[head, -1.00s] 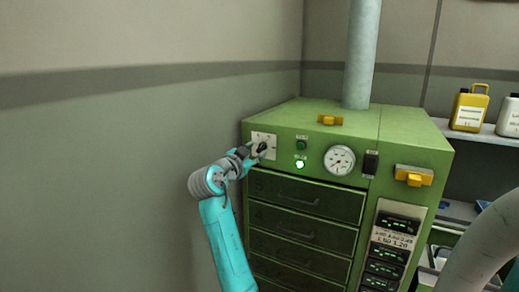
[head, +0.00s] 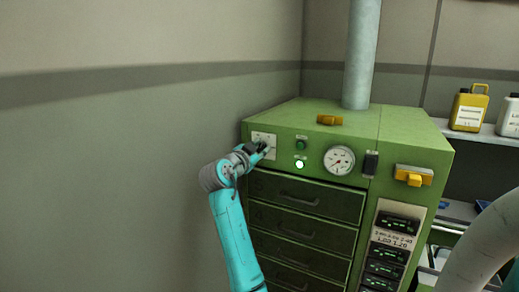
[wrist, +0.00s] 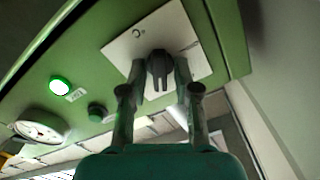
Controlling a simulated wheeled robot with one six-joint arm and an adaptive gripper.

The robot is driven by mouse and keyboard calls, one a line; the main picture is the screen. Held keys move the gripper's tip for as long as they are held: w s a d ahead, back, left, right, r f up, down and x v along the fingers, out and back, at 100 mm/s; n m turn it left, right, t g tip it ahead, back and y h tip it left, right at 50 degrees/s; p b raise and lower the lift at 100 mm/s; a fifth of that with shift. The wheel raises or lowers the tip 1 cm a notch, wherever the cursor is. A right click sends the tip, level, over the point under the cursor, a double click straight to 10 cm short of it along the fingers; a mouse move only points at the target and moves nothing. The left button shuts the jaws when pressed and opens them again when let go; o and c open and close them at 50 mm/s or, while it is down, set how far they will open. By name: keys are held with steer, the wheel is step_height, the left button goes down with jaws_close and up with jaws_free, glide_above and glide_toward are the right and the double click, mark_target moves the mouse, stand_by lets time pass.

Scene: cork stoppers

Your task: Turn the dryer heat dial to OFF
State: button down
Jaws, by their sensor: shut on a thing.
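The green dryer (head: 410,150) stands in the corner of the room. Its heat dial (wrist: 158,66) is a dark knob on a square white plate (wrist: 125,48), at the upper left of the dryer's front; the plate also shows in the head view (head: 261,136). My gripper (wrist: 160,74) is shut on the dial, with one finger on each side of it. In the head view my gripper (head: 265,148) covers most of the dial. The plate's markings are too small to read, so I cannot tell the dial's setting.
A lit green lamp (head: 299,164), a green button (head: 302,144), a round gauge (head: 339,160) and a black switch (head: 371,164) sit right of the dial. Drawers (head: 305,198) lie below. The grey wall (head: 120,160) is close on the left.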

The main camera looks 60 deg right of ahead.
steer(key=n, duration=0.5)
steer(key=shift+w+n, duration=0.1)
steer(key=shift+n, duration=0.2)
steer(key=n, duration=0.6)
steer(key=shift+w, duration=0.1)
steer(key=n, duration=1.2)
steer(key=shift+w+f, duration=0.1)
steer(key=shift+f, duration=0.1)
steer(key=shift+n, duration=0.3)
steer(key=c, duration=1.2)
jaws_free()
steer(key=shift+o, duration=0.2)
steer(key=shift+a, duration=0.1)
